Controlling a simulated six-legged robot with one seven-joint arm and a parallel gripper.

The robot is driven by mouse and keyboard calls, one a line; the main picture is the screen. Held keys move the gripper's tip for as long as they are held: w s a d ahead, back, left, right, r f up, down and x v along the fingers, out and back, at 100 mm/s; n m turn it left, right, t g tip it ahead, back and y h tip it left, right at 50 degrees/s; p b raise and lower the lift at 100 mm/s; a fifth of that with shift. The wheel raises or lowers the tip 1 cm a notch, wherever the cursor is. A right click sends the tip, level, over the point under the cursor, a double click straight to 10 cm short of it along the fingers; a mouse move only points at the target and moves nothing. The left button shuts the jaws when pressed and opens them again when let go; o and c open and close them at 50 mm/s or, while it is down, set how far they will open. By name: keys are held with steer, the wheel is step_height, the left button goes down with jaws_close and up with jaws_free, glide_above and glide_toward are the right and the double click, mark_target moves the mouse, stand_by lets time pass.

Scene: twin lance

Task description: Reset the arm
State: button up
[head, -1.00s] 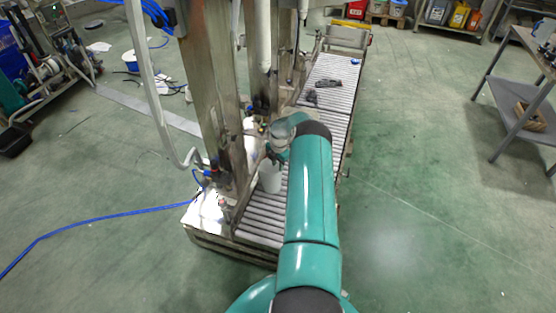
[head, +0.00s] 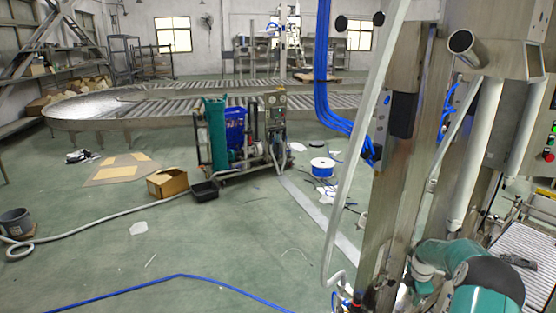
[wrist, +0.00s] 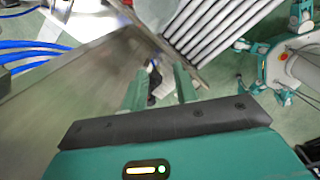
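My arm (head: 475,280), green with dark joints, shows at the bottom right of the head view, bent beside a tall steel post. My gripper (wrist: 160,88) shows in the wrist view as two green fingers standing apart. No held object can be made out. A small dark thing (wrist: 153,86) appears in the gap between the fingers; I cannot tell what it is or how far away it lies. The fingertips are not visible in the head view.
A steel post (head: 395,150) stands close to my arm, with a roller conveyor (head: 525,245) to the right. Blue cables (wrist: 30,50) and a broad metal panel (wrist: 80,95) are near the gripper. Open green floor lies left, with a blue hose (head: 180,277) across it.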

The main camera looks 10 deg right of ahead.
steer(key=s+a+r+m+t+h, duration=0.1)
steer(key=s+a+r+m, duration=0.15)
steer(key=a+r, duration=1.05)
steer(key=s+a+r+m+t, duration=0.15)
steer(key=a+r+m, duration=0.25)
steer(key=a+r, duration=0.9)
steer(key=s+a+r+m, duration=0.4)
steer(key=s+a+r, duration=0.5)
steer(key=s, duration=0.1)
steer(key=s+a+m+t+y, duration=0.2)
steer(key=s+a+m, duration=0.3)
steer(key=s, duration=0.9)
steer(key=shift+s+a+f, duration=0.3)
steer(key=shift+a, duration=0.95)
steer(key=shift+d, duration=0.1)
